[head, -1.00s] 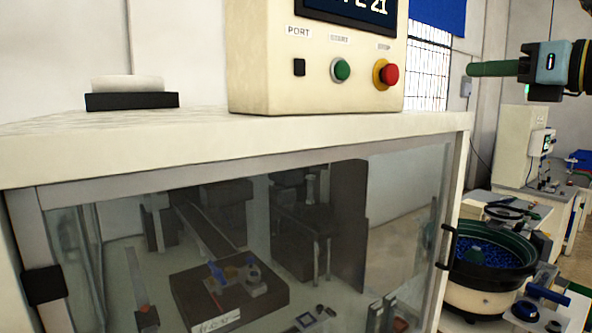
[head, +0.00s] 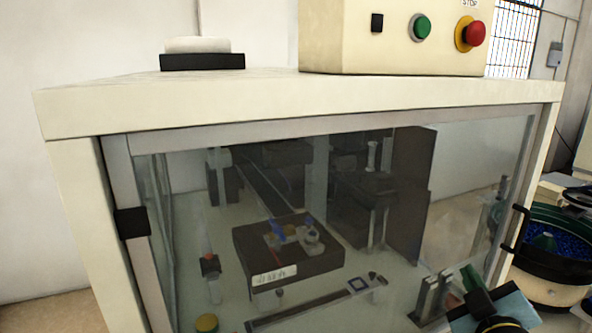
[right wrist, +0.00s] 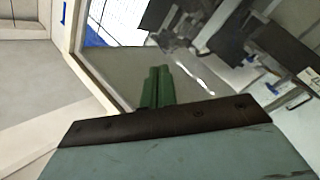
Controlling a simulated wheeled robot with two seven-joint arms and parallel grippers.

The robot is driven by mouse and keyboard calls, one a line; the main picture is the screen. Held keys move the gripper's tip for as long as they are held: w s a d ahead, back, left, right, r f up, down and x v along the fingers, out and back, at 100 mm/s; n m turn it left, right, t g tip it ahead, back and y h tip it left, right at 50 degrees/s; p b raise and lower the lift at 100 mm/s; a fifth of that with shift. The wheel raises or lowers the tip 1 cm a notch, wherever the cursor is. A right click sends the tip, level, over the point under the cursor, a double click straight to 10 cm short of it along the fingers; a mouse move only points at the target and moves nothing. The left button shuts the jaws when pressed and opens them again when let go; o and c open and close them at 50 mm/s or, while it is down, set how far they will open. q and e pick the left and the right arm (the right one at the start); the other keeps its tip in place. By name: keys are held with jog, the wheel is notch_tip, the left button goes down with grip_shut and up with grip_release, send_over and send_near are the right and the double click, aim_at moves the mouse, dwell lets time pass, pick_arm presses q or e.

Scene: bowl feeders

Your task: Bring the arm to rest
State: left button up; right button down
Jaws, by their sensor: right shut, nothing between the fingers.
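My right gripper (head: 467,276) is low at the right in the head view, in front of the glass of the machine cabinet. Its green fingers point up and its teal body is cut off by the bottom edge. In the right wrist view the two green fingers (right wrist: 157,88) lie together with nothing between them. The cabinet glass fills much of the view beyond them; I cannot tell the gap to it. My left gripper is in neither view.
The cream cabinet (head: 300,103) has a control box (head: 345,40) with green and red buttons on top. Its door handle (head: 515,228) is close to my right gripper. A bowl feeder (head: 545,262) with blue parts stands at the right. Left of the cabinet is open floor.

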jog(key=s+a+f+m+g+y, duration=0.1)
jog(key=s+f+m+g, duration=0.1)
jog(key=s+f+g, duration=0.45)
jog(key=s+a+f+m+g, duration=0.15)
jog(key=s+f, duration=0.25)
jog(key=f, duration=0.6)
jog(key=s+a+f+g+y, duration=0.1)
jog(key=s+a+f+g, duration=0.15)
jog(key=s, duration=0.25)
jog(key=s+a+f+m+g+y, duration=0.1)
jog(key=s+f+g, duration=0.15)
jog(key=s, duration=0.25)
jog(key=s+a+f+g+y, duration=0.1)
jog(key=s+a+f, duration=0.15)
jog(key=s, duration=0.25)
notch_tip(320, 180, down, 26)
jog(key=s+g, duration=0.2)
jog(key=s+d+f, duration=0.1)
jog(key=s+f, duration=0.6)
jog(key=s, duration=0.1)
jog(key=s+d+f+b, duration=0.1)
jog(key=s+d+f, duration=0.1)
jog(key=s+f, duration=0.6)
jog(key=shift+d+f+g+h, duration=0.2)
jog(key=shift+d+g+h, duration=0.1)
jog(key=shift+g, duration=0.1)
